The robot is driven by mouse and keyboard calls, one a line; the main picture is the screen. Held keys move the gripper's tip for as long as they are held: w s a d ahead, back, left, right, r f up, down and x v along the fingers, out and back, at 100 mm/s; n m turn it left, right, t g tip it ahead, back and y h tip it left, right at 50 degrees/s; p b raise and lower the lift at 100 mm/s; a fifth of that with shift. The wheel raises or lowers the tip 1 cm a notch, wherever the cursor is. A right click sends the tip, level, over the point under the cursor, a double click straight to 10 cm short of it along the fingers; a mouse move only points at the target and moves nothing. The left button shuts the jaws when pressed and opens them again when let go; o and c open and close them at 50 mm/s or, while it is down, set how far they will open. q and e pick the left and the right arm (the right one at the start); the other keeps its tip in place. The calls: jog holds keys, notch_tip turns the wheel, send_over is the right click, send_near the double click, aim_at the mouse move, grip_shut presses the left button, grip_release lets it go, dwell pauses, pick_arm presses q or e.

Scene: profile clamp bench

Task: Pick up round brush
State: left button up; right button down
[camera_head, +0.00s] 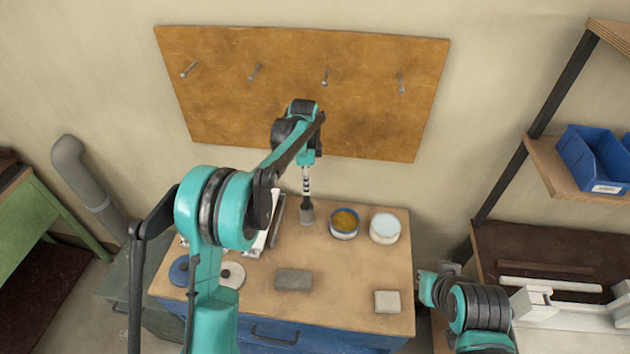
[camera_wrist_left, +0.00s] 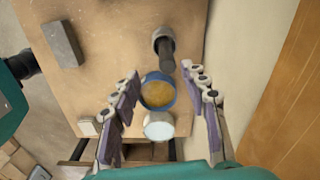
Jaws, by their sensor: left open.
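The round brush (camera_head: 307,216) stands on the wooden bench top with a grey round head down and a dark handle up. In the left wrist view the brush (camera_wrist_left: 165,46) is near the top, slightly right of centre, its handle pointing toward the camera. My left gripper (camera_head: 306,181) is above the brush in the head view, over the handle. In the wrist view the left gripper's two fingers (camera_wrist_left: 160,72) are wide apart, with the handle's end roughly between the fingertips. I cannot tell whether a finger touches it.
A blue-rimmed tin with yellowish contents (camera_head: 344,222) and a pale round tin (camera_head: 385,228) stand right of the brush. A dark grey block (camera_head: 293,280), a light block (camera_head: 387,301) and a pale disc (camera_head: 231,274) lie nearer. A pegboard (camera_head: 300,90) rises behind.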

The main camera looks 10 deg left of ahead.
aim_at(307, 203)
pick_arm(q)
jog(key=shift+w+d+f, duration=0.1)
jog(key=shift+w+f, duration=0.05)
jog(key=shift+w, duration=0.25)
jog(key=shift+w+f, duration=0.1)
jog(key=shift+f, duration=1.15)
jog(key=f, duration=0.2)
jog(key=f+b, duration=0.1)
jog(key=f, duration=0.2)
jog(key=shift+w+a+f, duration=0.1)
jog(key=shift+a, duration=0.1)
grip_shut()
